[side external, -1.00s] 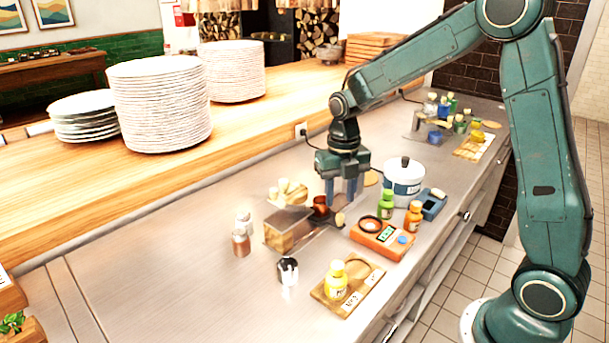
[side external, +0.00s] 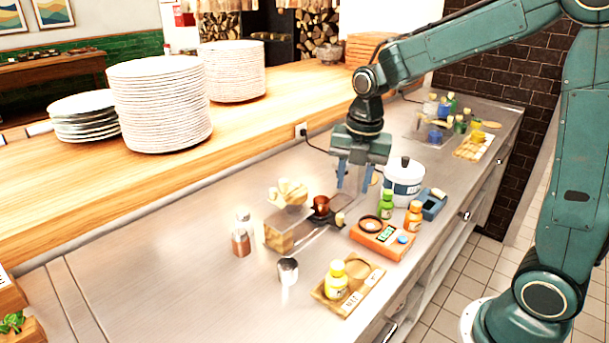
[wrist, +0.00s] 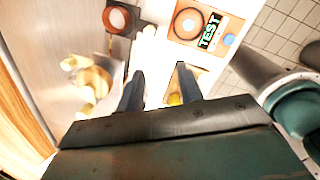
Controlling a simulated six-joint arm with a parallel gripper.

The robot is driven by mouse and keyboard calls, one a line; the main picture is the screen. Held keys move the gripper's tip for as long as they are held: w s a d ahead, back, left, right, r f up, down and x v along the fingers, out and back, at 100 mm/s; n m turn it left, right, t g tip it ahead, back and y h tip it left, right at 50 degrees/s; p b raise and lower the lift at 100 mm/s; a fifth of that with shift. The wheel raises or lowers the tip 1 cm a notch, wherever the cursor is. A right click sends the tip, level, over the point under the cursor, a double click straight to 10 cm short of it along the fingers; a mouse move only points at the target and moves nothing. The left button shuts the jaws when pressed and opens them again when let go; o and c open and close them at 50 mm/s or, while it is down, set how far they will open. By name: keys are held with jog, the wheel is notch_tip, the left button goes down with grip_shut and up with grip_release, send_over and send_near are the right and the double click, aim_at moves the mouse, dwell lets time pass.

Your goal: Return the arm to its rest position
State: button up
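My gripper (side external: 353,186) hangs fingers-down above the steel counter (side external: 190,275), to the upper right of a small copper cup (side external: 321,205). Its two blue fingers are apart with nothing between them. In the wrist view the fingers of my gripper (wrist: 160,72) are also spread and empty. The copper cup (wrist: 117,18) shows there at the top, clear of the fingers. My arm reaches in from the right and is bent over the counter.
An orange test device (side external: 380,238) stands near the counter's front edge, with green and orange bottles behind it. A white lidded pot (side external: 404,182) is right of my gripper. A wooden tray (side external: 362,292) holds a yellow bottle (side external: 336,280). Plate stacks (side external: 160,105) stand on the wooden ledge.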

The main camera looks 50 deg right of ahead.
jog(key=s+a+r+m+t, duration=0.1)
jog(key=s+r+m+t, duration=0.1)
jog(key=s+m, duration=0.7)
jog(key=s+a+r+m+t, duration=0.2)
jog(key=s+r+m, duration=0.3)
jog(key=s+m, duration=0.4)
jog(key=shift+s+a+r+m, duration=0.25)
jog(key=shift+s+r+m, duration=0.05)
jog(key=shift+m, duration=2.5)
